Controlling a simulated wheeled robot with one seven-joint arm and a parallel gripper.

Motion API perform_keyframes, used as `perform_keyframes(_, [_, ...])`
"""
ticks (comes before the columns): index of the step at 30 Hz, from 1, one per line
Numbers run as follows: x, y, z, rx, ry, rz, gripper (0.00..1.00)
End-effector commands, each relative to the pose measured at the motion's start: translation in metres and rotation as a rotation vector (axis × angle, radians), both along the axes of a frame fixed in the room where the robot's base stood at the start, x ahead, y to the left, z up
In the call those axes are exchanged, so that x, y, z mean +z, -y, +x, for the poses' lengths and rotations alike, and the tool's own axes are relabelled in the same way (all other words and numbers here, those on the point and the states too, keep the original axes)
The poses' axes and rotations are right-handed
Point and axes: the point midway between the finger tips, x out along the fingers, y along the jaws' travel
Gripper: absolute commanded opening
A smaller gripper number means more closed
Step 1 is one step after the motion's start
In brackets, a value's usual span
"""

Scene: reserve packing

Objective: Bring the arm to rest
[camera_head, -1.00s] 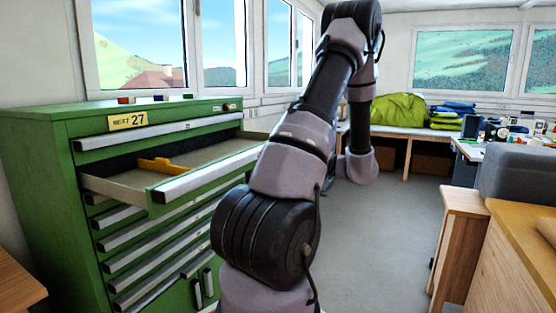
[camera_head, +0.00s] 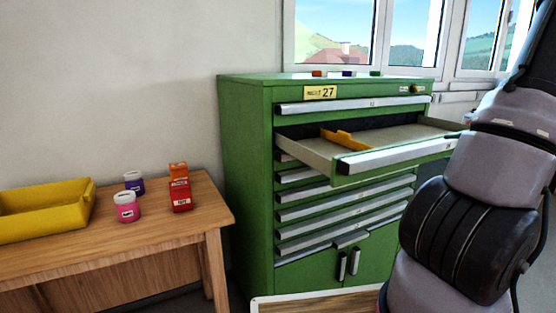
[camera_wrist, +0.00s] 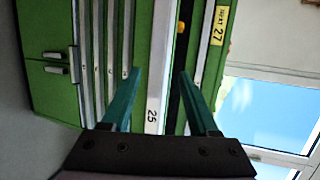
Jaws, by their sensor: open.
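My arm (camera_head: 455,240) stands at the right of the head view, and its end is out of that picture. In the wrist view my gripper (camera_wrist: 158,85) is open, its two green fingers apart with nothing between them. The wrist view is turned sideways and faces the fronts of the green cabinet (camera_wrist: 35,100). A drawer front marked 25 (camera_wrist: 153,110) lies beyond the fingers. I cannot tell how far the fingers are from it.
The green cabinet (camera_head: 245,170) has one upper drawer (camera_head: 385,160) pulled out, with a yellow piece (camera_head: 343,138) inside. At left a wooden table (camera_head: 160,235) holds a yellow bin (camera_head: 45,215), a pink jar (camera_head: 126,208), a purple jar (camera_head: 134,183) and a red-orange box (camera_head: 180,190).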

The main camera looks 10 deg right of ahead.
Motion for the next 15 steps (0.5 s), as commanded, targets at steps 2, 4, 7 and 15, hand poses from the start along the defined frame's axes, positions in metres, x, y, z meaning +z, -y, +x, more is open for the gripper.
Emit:
perform_keyframes(2, [0.012,-0.037,0.005,0.089,-0.098,-0.066,0.61])
perform_keyframes(4, [0.019,-0.065,0.006,0.151,-0.184,-0.124,0.61])
perform_keyframes(7, [0.029,-0.105,0.004,0.226,-0.290,-0.222,0.61])
perform_keyframes(15, [0.058,-0.203,-0.014,0.358,-0.439,-0.540,0.61])
